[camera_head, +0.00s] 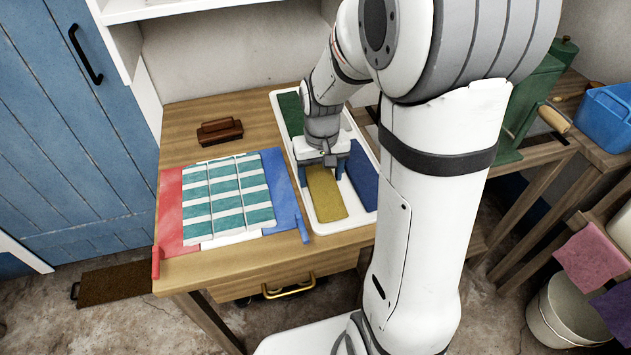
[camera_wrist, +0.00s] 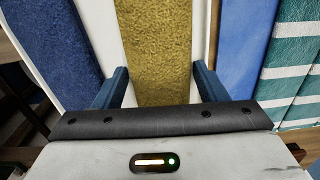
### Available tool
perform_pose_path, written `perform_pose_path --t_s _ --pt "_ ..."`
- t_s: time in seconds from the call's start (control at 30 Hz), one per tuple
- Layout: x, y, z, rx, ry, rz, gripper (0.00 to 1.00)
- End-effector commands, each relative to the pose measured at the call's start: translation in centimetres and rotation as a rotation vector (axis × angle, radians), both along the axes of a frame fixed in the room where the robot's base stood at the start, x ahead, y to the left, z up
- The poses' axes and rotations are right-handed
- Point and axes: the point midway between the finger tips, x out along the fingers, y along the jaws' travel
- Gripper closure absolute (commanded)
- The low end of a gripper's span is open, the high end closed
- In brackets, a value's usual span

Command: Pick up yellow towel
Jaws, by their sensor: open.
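The yellow towel (camera_head: 326,196) lies flat in the white tray (camera_head: 330,227) on the wooden table, in the tray's near left part. In the wrist view the yellow towel (camera_wrist: 160,45) runs up the middle, between the two blue fingers. My gripper (camera_head: 325,172) is over the far end of the towel, its fingers apart, one on each side of it. In the wrist view my gripper (camera_wrist: 160,85) is open, with gaps between the fingers and the towel. The fingertips' exact height over the tray floor cannot be told.
A blue towel (camera_head: 361,176) lies right of the yellow one, and a green towel (camera_head: 291,112) lies at the tray's far left. A striped teal and white cloth (camera_head: 228,198) lies on a red and blue board left of the tray. A brown brush (camera_head: 219,131) sits behind it.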

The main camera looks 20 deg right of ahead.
Motion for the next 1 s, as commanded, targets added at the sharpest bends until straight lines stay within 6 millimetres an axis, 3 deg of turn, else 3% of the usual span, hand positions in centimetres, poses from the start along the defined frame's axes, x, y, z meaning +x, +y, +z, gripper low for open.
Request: perform_pose_path --t_s 0.2,0.67,1.0 --pt "0.0 0.0 0.0 0.0 -0.001 -0.001 0.35" --pt "0.0 -0.1 0.0 0.0 -0.001 -0.001 0.72" --pt "0.1 -0.1 1.0 0.0 -0.005 -0.002 0.73"
